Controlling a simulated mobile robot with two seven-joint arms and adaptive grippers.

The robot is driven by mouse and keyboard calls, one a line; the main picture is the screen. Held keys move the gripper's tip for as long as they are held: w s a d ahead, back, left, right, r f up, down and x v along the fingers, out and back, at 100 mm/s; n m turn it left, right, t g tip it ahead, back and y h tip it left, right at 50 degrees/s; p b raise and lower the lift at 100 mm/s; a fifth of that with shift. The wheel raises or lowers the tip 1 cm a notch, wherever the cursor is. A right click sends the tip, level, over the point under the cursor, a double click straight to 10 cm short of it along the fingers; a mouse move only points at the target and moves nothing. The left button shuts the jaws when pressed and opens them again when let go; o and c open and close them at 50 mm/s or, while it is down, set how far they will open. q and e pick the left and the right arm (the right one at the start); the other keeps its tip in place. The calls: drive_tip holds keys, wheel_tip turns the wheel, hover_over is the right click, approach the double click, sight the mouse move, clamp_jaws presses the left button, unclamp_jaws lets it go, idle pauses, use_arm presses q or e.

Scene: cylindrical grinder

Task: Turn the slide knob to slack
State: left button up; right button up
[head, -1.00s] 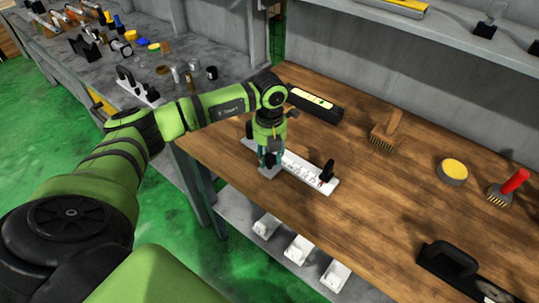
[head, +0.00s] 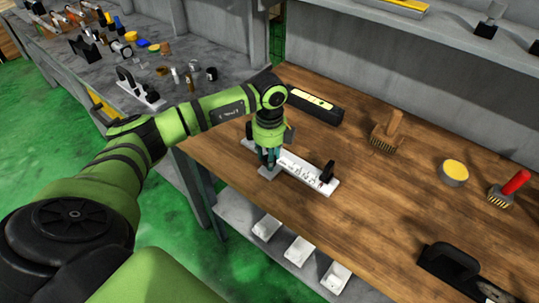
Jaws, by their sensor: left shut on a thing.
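A long white plate (head: 303,172) with small dark markings lies on the wooden bench. A black upright piece (head: 327,173) stands at its right end. My left gripper (head: 268,164) points down at the left part of the plate, just above a small grey block (head: 267,174) at its front edge. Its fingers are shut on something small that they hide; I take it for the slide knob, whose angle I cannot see. My right gripper is out of view.
A black box with a yellow-green top (head: 315,103) lies behind the plate. A wooden brush (head: 387,132), a yellow-topped tin (head: 453,172) and a red-handled brush (head: 510,187) stand to the right. The bench between them is clear.

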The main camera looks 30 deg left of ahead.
use_arm(q)
drive_tip(key=n, duration=0.4)
drive_tip(key=shift+n+p, duration=0.3)
drive_tip(key=shift+n, duration=0.1)
idle(0.4)
drive_tip(key=o, duration=1.2)
drive_tip(key=shift+c, duration=0.2)
wheel_tip(320, 180, up, 12)
